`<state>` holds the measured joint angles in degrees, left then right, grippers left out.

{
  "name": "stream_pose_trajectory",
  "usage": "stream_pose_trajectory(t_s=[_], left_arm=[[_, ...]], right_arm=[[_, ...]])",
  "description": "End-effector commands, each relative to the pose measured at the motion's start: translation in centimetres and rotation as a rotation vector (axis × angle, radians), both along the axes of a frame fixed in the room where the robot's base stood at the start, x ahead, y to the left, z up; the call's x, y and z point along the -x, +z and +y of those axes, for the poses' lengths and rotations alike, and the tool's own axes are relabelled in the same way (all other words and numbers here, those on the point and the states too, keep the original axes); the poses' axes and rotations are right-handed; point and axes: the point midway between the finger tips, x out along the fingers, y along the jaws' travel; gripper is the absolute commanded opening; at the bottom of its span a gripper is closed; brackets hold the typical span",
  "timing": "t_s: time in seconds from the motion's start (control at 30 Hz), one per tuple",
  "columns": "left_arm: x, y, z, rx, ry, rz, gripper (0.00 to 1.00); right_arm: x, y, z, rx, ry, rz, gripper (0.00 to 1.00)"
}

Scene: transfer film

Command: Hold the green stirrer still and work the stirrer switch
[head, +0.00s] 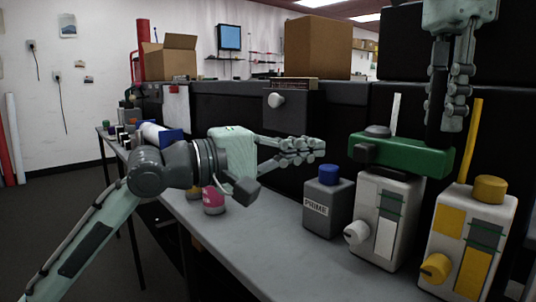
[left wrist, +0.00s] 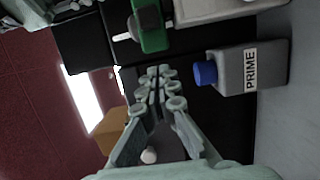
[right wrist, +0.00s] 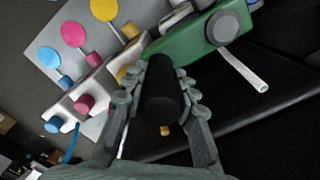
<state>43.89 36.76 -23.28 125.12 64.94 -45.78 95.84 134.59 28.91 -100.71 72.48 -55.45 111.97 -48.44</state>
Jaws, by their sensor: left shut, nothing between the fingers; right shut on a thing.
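The green stirrer (head: 408,156) is a green bar with a dark block at its left end, lying across the top of a white unit. I cannot tell whether it rests on that unit. My right gripper (head: 447,125) comes from above and is shut on the stirrer's black handle (right wrist: 160,92). A round grey knob (right wrist: 222,27) sits on the bar; whether it is the switch is unclear. My left gripper (head: 318,150) is shut and empty, left of the stirrer's dark end and apart from it. In the left wrist view the green bar (left wrist: 152,25) lies beyond the fingertips.
A grey PRIME box (head: 326,208) with a blue cap stands below my left fingers. The white unit (head: 384,222) and a yellow-marked unit (head: 466,240) stand right of it. A pink container (head: 213,200) is behind my left arm. The grey tabletop (head: 255,245) is clear in front.

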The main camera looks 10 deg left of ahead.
Motion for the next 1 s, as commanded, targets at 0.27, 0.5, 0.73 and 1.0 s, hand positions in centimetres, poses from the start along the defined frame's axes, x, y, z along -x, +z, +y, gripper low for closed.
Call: stream_pose_trajectory(t_s=[0.27,0.5,0.73,1.0], left_arm=[[3.7,-0.2,4.8,-0.006,0.002,0.000,0.00],[5.0,-0.1,6.5,-0.004,-0.001,-0.001,0.00],[5.1,0.0,6.7,-0.003,-0.001,-0.002,0.00],[5.1,0.0,6.6,-0.002,-0.001,-0.001,0.00]], right_arm=[[0.0,-0.1,0.0,0.001,0.000,0.001,0.00],[0.0,-0.1,0.0,0.001,-0.001,0.001,0.00],[0.0,-0.1,0.0,0.001,-0.001,0.001,0.00],[0.0,-0.1,0.0,0.001,-0.001,0.001,0.39]])
